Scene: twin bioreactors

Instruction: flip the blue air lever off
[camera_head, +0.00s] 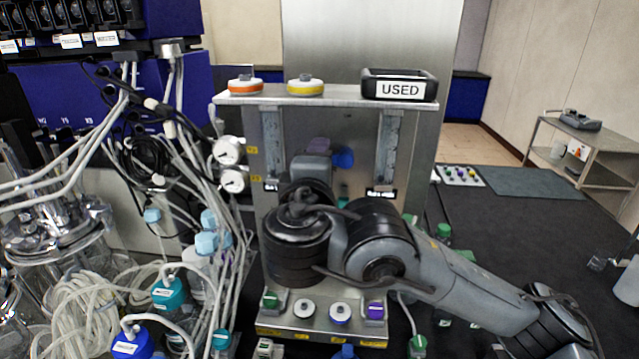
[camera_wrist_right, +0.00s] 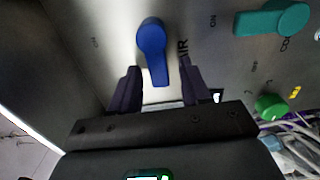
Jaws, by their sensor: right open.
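The blue air lever (camera_wrist_right: 152,48) is on the grey metal panel, with its handle pointing down in the right wrist view and the label "AIR" partly showing beside it. My right gripper (camera_wrist_right: 159,84) is open, with one dark finger on each side of the lever's lower end. I cannot tell whether either finger touches it. In the head view the blue lever (camera_head: 344,158) shows just past my right wrist, whose arm comes in from the right and hides much of the panel. My left gripper is not in view.
A teal lever (camera_wrist_right: 272,19) and a green knob (camera_wrist_right: 271,106) are nearby. Two flowmeter tubes flank my wrist. A shelf above holds an orange-rimmed disc (camera_head: 245,85), a yellow disc (camera_head: 306,86) and a "USED" bin (camera_head: 399,88). Tubing and bottles crowd the left.

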